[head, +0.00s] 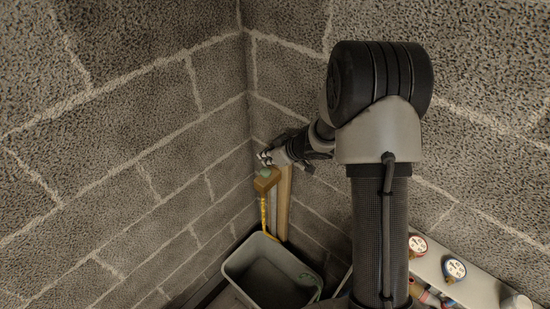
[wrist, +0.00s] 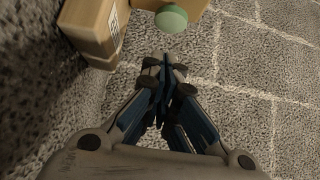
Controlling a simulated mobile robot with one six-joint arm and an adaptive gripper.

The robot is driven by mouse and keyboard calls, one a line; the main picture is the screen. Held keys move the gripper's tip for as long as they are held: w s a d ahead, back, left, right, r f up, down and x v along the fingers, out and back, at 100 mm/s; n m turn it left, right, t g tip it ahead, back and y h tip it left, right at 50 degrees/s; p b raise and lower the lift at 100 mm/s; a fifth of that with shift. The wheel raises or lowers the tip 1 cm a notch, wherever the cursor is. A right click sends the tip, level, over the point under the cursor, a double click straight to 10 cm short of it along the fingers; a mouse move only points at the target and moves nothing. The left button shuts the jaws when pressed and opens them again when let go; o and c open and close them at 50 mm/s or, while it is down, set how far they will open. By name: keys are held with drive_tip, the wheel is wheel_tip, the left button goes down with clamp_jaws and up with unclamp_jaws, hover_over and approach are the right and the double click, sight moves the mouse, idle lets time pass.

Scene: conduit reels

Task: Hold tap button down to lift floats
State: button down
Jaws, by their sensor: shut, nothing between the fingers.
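The tap button, a round pale green disc (head: 264,173), sits on a brown tap block on a wooden post (head: 284,200) near the wall corner. In the wrist view, the green button (wrist: 172,18) is at the top edge, just beyond my fingertips. My gripper (head: 264,157) is shut and empty, close above the button in the head view. In the wrist view, my gripper's fingertips (wrist: 163,68) appear apart from the button. A yellow strip (head: 264,214) hangs from the block toward a grey tub (head: 233,268). I cannot make out any floats.
Block walls (head: 130,130) meet in a corner behind the post. At the lower right, a pale shelf (head: 485,290) carries a red-rimmed gauge (head: 417,244) and a blue-rimmed gauge (head: 455,268). My arm hides part of the right wall and shelf.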

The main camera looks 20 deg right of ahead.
sight(265, 171)
drive_tip(key=shift+s+d+f+b, duration=0.1)
drive_tip(key=shift+f+b, duration=0.45)
drive_tip(key=shift+f, duration=1)
wheel_tip(265, 171, down, 2)
drive_tip(key=shift+f, duration=0.1)
drive_tip(key=shift+s, duration=0.15)
idle(1.4)
idle(0.3)
